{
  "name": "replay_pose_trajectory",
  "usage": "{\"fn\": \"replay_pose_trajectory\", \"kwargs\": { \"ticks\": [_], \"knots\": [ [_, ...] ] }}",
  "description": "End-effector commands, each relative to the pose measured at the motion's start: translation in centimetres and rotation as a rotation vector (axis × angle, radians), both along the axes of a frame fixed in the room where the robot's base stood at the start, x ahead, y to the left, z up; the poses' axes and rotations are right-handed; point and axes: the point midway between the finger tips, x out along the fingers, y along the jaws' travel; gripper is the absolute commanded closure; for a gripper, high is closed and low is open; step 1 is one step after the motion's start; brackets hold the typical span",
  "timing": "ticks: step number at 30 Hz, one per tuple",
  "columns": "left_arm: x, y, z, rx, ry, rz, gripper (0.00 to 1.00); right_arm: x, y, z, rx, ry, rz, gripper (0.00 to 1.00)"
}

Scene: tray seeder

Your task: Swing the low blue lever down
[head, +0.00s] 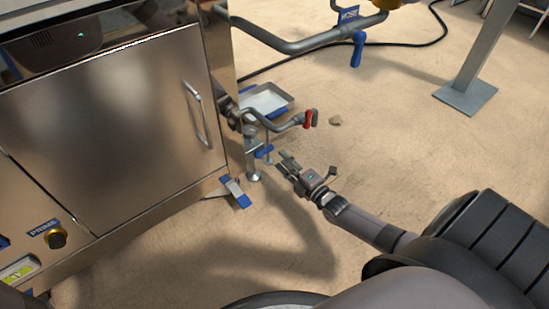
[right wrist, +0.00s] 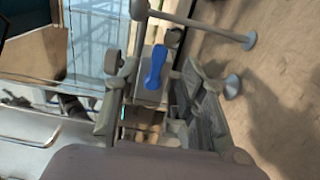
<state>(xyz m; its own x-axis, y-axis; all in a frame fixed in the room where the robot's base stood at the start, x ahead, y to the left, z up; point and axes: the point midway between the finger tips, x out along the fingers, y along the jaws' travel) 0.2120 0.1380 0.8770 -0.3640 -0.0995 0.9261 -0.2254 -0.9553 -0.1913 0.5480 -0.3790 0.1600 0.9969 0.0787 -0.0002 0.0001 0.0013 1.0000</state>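The low blue lever (head: 264,152) is a small blue handle by the machine's corner leg, below the pipe with a red handle. In the right wrist view the blue lever (right wrist: 155,68) shows as a rounded blue handle between the two fingers. My right gripper (head: 283,163) is open, just right of the lever, with its fingers pointing at it. In the right wrist view my right gripper (right wrist: 157,88) has its fingers apart on either side of the lever; I cannot tell whether they touch it. My left gripper is not in view.
The steel machine (head: 110,120) fills the left. A red-handled pipe (head: 280,124) juts out above the lever, near a tray (head: 266,100). A blue pedal (head: 237,193) is on the floor. Another blue handle (head: 358,50) hangs from a higher pipe.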

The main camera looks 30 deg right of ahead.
Motion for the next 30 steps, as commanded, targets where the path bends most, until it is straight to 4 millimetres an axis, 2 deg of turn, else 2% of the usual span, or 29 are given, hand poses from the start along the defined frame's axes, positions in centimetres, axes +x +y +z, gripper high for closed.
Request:
{"fn": "replay_pose_trajectory", "kwargs": {
  "ticks": [1,3,10,21,30],
  "knots": [
    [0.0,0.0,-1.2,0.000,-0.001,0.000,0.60,1.2,0.1,-0.5,0.000,-0.005,0.001,0.63],
    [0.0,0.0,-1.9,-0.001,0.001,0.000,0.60,2.4,0.2,-0.4,0.001,-0.004,0.001,0.63],
    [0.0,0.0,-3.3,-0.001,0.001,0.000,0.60,5.0,0.4,-0.2,0.000,0.000,0.000,0.63],
    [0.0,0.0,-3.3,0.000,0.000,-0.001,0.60,5.5,0.4,0.0,0.001,0.000,0.000,0.63],
    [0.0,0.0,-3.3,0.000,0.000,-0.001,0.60,5.5,0.4,0.0,0.001,0.000,0.000,0.83]
  ]
}}
